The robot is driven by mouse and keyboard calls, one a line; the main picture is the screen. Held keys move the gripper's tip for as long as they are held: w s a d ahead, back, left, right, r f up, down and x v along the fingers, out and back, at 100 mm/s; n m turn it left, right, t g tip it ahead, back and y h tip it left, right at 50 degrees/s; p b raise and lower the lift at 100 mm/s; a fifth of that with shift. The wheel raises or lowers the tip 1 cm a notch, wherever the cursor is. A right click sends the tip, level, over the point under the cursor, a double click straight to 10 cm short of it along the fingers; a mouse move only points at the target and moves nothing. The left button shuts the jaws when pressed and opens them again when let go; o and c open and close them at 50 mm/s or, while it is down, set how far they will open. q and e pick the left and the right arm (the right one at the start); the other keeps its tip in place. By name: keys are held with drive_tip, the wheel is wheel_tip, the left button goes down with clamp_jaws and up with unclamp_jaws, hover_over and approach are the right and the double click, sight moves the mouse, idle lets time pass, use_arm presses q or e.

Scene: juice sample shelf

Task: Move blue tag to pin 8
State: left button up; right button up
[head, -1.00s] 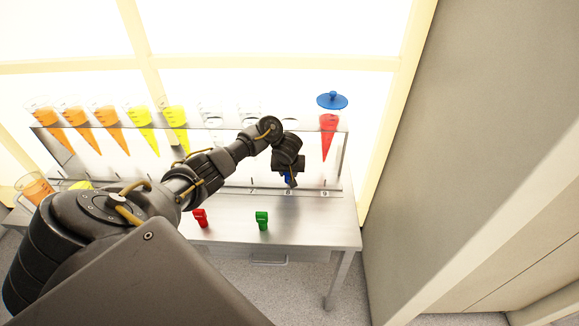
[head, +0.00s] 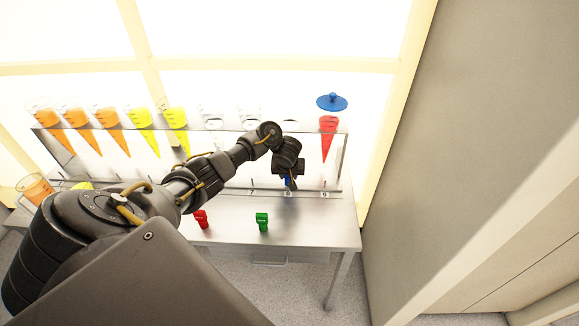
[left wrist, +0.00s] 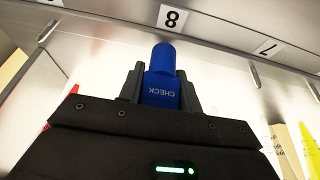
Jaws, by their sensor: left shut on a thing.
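The blue tag (left wrist: 162,85), marked CHECK, is held between the two fingers of my left gripper (left wrist: 161,88). In the head view the left gripper (head: 289,182) is at the shelf's front rail, with a little blue of the tag showing at its fingers. In the left wrist view the label 8 (left wrist: 171,18) is just beyond the tag's rounded end. Pin 8 itself is not clearly visible; I cannot tell whether the tag touches it. The right gripper is not in view.
A red tag (head: 201,219) and a green tag (head: 262,221) stand on the metal table (head: 330,235). Orange, yellow and red cones sit in the rack above. Pin 7 (left wrist: 253,75) shows beside label 7 (left wrist: 267,47).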

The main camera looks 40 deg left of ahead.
use_arm(q)
drive_tip(key=shift+f, duration=0.35)
drive_tip(key=o, duration=1)
drive_tip(key=shift+o, duration=0.2)
drive_tip(key=p+v, duration=0.7)
drive_tip(key=v, duration=0.3)
drive_tip(key=shift+r, duration=0.4)
drive_tip(key=shift+s, duration=0.1)
